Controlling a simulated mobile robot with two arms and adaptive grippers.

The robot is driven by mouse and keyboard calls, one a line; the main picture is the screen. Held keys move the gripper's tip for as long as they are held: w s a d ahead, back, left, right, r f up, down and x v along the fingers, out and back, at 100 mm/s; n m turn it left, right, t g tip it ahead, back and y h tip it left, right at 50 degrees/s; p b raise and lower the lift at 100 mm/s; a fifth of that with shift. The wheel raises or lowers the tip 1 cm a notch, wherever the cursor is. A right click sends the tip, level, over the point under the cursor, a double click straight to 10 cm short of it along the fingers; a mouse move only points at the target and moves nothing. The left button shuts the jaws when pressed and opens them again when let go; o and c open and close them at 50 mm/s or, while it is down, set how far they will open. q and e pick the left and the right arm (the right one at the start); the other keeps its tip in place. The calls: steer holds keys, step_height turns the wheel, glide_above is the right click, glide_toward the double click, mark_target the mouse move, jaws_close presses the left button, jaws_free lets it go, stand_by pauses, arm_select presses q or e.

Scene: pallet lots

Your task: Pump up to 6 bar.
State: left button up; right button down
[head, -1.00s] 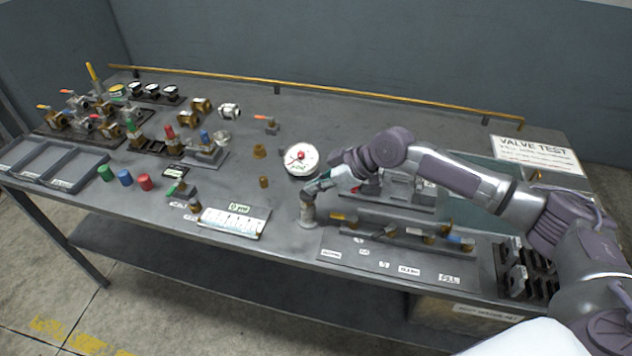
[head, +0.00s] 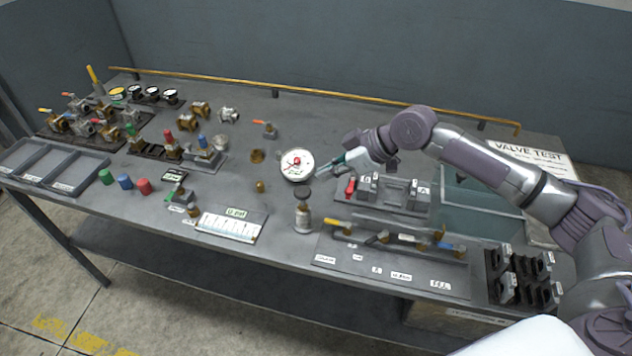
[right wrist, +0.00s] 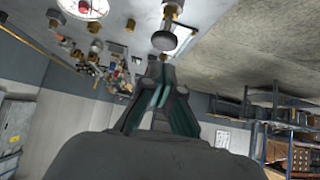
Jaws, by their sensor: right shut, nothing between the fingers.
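A hand pump (head: 303,218), a pale upright cylinder with a dark round knob (head: 303,193), stands near the table's front middle. Its knob also shows in the right wrist view (right wrist: 164,41). A round white gauge (head: 297,165) with a red mark stands just behind the pump; its reading is too small to tell. My right gripper (head: 320,173) is shut and empty. In the head view it appears above and to the right of the knob, apart from it, by the gauge's right edge. In the right wrist view its fingers (right wrist: 160,85) point toward the knob. My left gripper is out of view.
A valve rack with coloured levers (head: 395,238) and a labelled plate (head: 385,272) lie right of the pump. A grey fixture with a red handle (head: 392,192) is behind the rack. A white chart card (head: 229,225) lies left. Brass fittings stand near the gauge.

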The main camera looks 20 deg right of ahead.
steer(key=shift+b+v, duration=0.4)
steer(key=shift+v, duration=1.9)
steer(key=shift+a, duration=0.1)
stand_by(0.9)
